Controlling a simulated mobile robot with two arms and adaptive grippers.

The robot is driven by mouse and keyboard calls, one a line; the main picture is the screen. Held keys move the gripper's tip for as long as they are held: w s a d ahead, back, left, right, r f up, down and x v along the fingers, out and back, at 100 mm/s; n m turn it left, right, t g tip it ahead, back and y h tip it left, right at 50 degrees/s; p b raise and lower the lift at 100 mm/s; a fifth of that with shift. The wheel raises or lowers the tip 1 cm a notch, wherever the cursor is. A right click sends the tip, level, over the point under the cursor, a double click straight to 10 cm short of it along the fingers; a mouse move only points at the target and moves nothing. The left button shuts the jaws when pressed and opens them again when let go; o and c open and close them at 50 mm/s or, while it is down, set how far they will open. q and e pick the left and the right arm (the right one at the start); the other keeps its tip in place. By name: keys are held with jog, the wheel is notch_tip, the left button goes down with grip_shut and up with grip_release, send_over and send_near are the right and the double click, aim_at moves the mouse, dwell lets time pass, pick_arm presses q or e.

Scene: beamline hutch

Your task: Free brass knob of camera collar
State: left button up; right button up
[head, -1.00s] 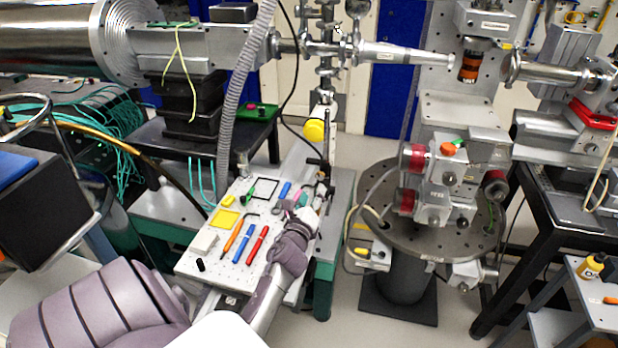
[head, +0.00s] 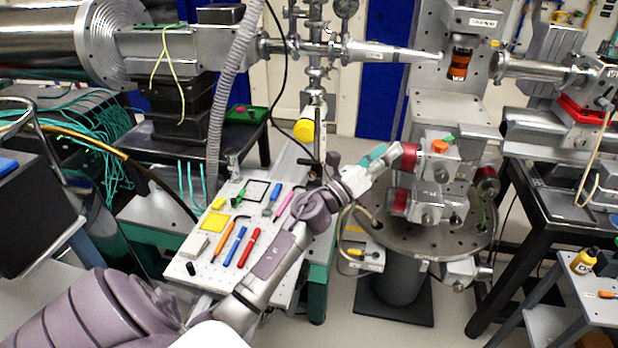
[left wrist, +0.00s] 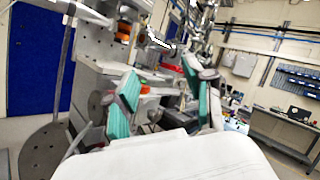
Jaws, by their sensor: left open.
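My left gripper (head: 387,154) is open, with teal finger pads, and reaches in beside the red-ringed cylinder (head: 408,157) on the stage stack. In the left wrist view the two fingers of this gripper (left wrist: 162,95) stand well apart with nothing gripped between them. A dark cylinder with an orange band (head: 459,64) hangs above the stage; I cannot tell whether it is the camera collar. I cannot make out a brass knob for certain. My right gripper is not in view.
A round perforated table (head: 400,240) carries the stage stack. A white tool board (head: 205,270) with several pens and small parts lies to the left.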

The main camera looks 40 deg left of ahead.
pick_arm(q)
jog(key=w+d+r+m+g+h, duration=0.2)
jog(key=d+r+m+g+h, duration=0.1)
jog(key=d+m+g+h, duration=0.3)
jog(key=n+g+y+b, duration=0.5)
jog(key=n+g+y, duration=0.3)
jog(key=g+y, duration=0.45)
send_near(311, 173)
jog(key=shift+t+y, duration=0.25)
jog(key=shift+t, duration=0.2)
jog(key=x, duration=0.3)
jog(key=p+x, duration=0.1)
jog(key=x, duration=0.2)
jog(key=s+p+x, duration=0.1)
jog(key=x, duration=0.2)
jog(key=shift+w+d+f, duration=0.15)
jog(key=shift+f, duration=0.35)
grip_shut()
